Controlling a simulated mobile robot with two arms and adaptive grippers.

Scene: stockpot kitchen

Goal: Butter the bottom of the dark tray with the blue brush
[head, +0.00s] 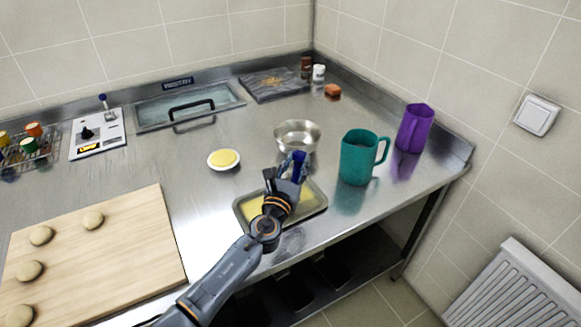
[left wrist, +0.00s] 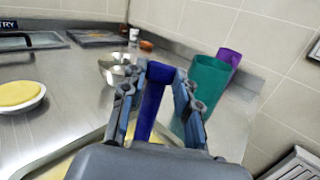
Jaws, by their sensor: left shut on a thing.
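My left gripper (head: 284,176) is shut on the blue brush (head: 299,162) and holds it over the tray. In the left wrist view the brush's blue handle (left wrist: 151,98) stands upright between the two fingers; its bristles are hidden. The tray (head: 317,208) has a dark rim and lies near the counter's front edge. Its visible bottom looks yellow, and my gripper and arm cover part of it. Whether the bristles touch the tray cannot be told. A small white dish of yellow butter (head: 224,160) stands behind and left of the tray. My right gripper is out of view.
A metal bowl (head: 297,137) stands behind the tray. A teal jug (head: 359,160) and a purple jug (head: 414,130) stand to its right. A wooden board (head: 120,245) with several dough rounds lies at the left. Counter between board and butter dish is clear.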

